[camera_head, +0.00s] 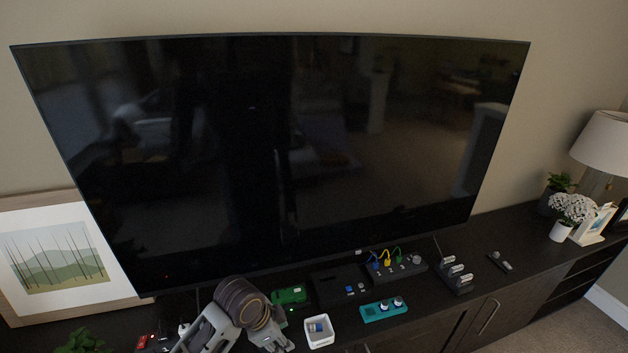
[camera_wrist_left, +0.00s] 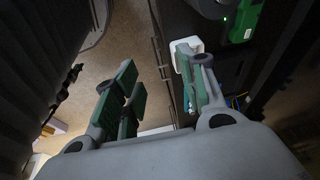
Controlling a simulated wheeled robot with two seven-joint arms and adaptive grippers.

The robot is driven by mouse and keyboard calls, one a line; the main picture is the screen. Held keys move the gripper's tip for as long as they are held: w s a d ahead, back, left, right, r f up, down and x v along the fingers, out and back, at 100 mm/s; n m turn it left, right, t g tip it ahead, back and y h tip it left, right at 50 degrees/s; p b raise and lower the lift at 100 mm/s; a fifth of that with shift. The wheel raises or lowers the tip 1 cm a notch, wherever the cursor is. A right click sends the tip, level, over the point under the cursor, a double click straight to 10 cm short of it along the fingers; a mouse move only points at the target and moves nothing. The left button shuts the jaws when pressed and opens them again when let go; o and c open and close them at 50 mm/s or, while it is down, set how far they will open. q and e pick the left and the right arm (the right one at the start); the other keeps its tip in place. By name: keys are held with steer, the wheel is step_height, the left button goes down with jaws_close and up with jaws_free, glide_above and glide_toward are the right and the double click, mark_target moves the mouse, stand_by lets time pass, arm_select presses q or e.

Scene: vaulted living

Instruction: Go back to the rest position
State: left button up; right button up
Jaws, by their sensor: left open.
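My left gripper (camera_wrist_left: 160,88) is open in the left wrist view, with green pads on its fingers and nothing between them. In the head view my left arm comes in at the bottom, in front of the cabinet, and hides part of its top. A small white square container (camera_head: 319,331) stands just right of it, with a small blue and grey item inside. The container also shows in the left wrist view (camera_wrist_left: 181,48), partly behind one finger. My right gripper is in neither view.
The dark cabinet (camera_head: 530,245) carries a large television (camera_head: 300,160), a green device (camera_head: 289,296), a black box (camera_head: 338,286), a teal box (camera_head: 383,310), a cable unit (camera_head: 398,268) and a battery holder (camera_head: 457,278). A framed picture (camera_head: 60,258) leans left; a lamp (camera_head: 602,142) stands right.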

arm_select(q)
steer(key=s+a+f+n+t+y, duration=0.1)
steer(key=s+a+f+n+y, duration=0.15)
steer(key=s+a+n, duration=1.05)
step_height(320, 180, down, 33)
steer(key=m+g, duration=0.1)
steer(key=s+a+f, duration=0.2)
steer(key=s+f, duration=0.7)
steer(key=s, duration=0.2)
steer(key=s+a+f+g, duration=0.1)
steer(key=s+a+f, duration=0.1)
steer(key=s+f, duration=0.8)
steer(key=shift+s+a+f+m, duration=0.2)
steer(key=shift+s+a+m, duration=0.1)
steer(key=shift+s, duration=0.75)
stand_by(0.5)
